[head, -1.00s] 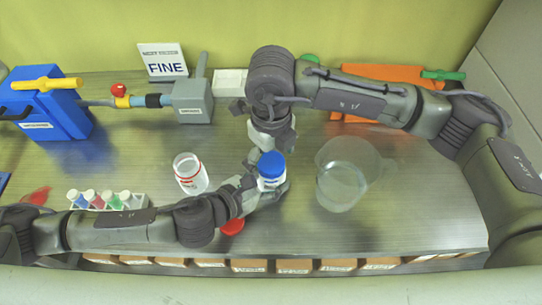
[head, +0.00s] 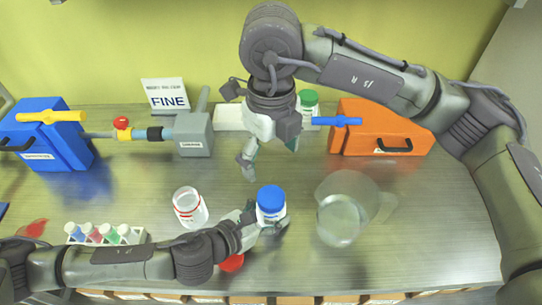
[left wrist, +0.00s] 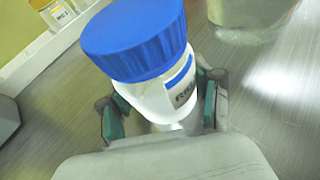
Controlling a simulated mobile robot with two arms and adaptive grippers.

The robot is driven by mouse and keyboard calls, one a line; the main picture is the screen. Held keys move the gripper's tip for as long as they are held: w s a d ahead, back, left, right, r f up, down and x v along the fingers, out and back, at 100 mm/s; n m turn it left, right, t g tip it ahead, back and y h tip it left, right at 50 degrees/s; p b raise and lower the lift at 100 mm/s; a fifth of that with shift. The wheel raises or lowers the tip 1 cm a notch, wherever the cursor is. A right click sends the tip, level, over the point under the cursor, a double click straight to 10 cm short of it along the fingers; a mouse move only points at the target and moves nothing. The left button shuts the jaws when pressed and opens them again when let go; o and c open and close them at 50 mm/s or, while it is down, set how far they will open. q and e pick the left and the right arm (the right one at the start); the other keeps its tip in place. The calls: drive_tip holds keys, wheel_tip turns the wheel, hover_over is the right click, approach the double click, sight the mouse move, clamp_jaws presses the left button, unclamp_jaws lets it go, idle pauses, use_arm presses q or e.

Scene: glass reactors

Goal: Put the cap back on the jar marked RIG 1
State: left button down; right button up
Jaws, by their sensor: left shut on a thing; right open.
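A white jar with a ribbed blue cap (head: 271,200) stands upright at the middle of the bench. In the left wrist view the blue cap (left wrist: 135,38) sits on the mouth of the jar (left wrist: 165,100), and it looks level. The jar's label shows only its first letters, like "RI"; the rest is hidden. My left gripper (head: 262,225) is shut around the jar's body below the cap; its fingers also show in the left wrist view (left wrist: 163,112). My right gripper (head: 269,156) is open and empty, above and behind the jar, apart from the cap.
An open jar with red marking (head: 188,212) stands left of the held jar. A red cap (head: 231,263) lies partly under my left gripper. A glass beaker (head: 342,210) stands to the right. Behind are a green-capped jar (head: 308,102), an orange box (head: 370,140) and a grey block (head: 193,140).

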use_arm(q)
drive_tip(key=shift+c, duration=0.6)
unclamp_jaws()
drive_tip(key=v, duration=1.1)
drive_tip(key=shift+f, duration=0.2)
drive_tip(key=shift+s+a+r, duration=0.3)
drive_tip(key=shift+s+a, duration=0.05)
drive_tip(key=shift+s, duration=0.05)
